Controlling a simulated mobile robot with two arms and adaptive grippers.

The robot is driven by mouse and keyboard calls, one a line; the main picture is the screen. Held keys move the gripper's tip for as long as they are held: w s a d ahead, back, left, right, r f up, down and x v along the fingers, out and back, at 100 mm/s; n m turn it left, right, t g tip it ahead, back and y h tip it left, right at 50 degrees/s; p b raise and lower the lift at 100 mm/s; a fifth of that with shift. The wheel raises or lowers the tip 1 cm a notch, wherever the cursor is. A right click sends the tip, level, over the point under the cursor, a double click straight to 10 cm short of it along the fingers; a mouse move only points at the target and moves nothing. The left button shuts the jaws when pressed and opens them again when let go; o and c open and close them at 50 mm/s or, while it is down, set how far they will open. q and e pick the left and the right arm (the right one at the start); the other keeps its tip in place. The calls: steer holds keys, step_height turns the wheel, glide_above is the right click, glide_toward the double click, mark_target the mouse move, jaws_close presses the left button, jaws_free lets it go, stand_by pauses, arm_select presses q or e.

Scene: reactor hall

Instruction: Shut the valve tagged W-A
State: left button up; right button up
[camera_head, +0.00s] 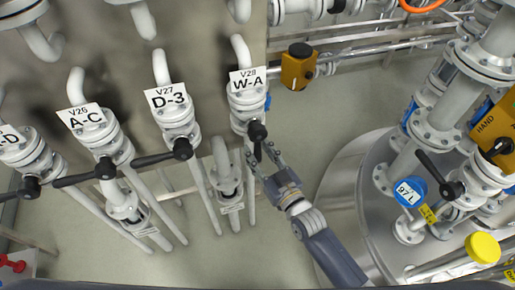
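The tag W-A (248,80), also marked V28, hangs on a grey valve (249,101) in the upper middle. Its black handle (257,139) has a round hub and points down along the pipe, toward my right gripper. My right gripper (261,152) comes up from below right. Its two fingers are spread, one on each side of the handle's lower end, with gaps showing. I cannot tell whether a finger touches the handle. My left gripper is out of view.
Valves D-3 (168,97) and A-C (86,116) stand to the left, their black handles pointing left. An orange actuator box (298,66) is right of W-A. A large steel vessel (338,190) with more valves fills the right. Open floor lies below the valve row.

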steer(key=shift+w+a, duration=0.3)
steer(key=shift+w, duration=0.2)
jaws_close()
